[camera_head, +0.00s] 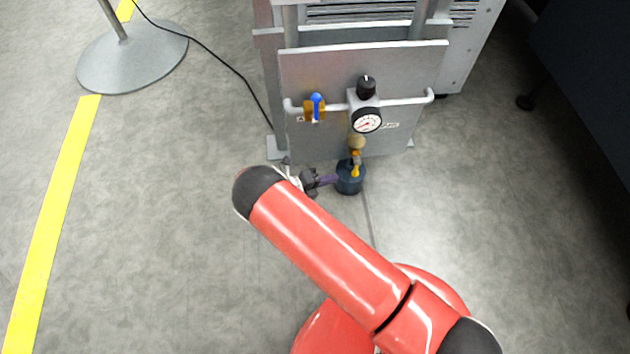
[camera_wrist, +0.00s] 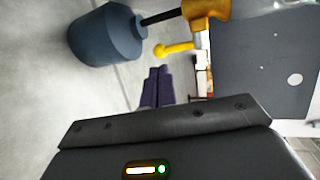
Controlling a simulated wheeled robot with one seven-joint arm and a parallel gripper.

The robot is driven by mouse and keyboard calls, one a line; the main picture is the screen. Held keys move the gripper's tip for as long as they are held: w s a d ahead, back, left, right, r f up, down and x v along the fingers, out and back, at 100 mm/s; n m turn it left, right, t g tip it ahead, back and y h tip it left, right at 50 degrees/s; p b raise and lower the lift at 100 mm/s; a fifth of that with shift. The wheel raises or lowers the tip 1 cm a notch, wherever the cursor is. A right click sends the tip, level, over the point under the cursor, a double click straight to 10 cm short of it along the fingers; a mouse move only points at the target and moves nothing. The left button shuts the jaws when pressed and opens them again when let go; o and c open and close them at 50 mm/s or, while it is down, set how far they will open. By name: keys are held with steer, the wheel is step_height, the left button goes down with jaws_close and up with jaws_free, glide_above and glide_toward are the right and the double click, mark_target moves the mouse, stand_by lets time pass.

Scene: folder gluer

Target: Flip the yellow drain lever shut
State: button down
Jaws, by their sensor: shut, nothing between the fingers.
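The yellow drain lever (camera_head: 355,171) hangs below a brass valve (camera_head: 356,155) under the gauge panel, just above a dark blue bottle-like container (camera_head: 349,181). In the wrist view the yellow lever (camera_wrist: 175,48) sticks out from the brass valve body (camera_wrist: 205,12) toward the dark blue container (camera_wrist: 105,35). My gripper (camera_head: 331,180) is shut and empty, just left of the lever in the head view. In the wrist view its purple fingertips (camera_wrist: 158,72) point at the lever, with a small gap seeming to remain; exact contact is hard to tell.
A grey panel (camera_head: 300,75) carries a white pipe, a blue-handled valve (camera_head: 316,105), a black knob (camera_head: 366,86) and a round gauge (camera_head: 367,120). A round stand base (camera_head: 130,55) and a black cable lie at left.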

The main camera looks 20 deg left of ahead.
mark_target(356, 168)
steer(key=shift+x, duration=2.75)
steer(key=shift+f, duration=0.1)
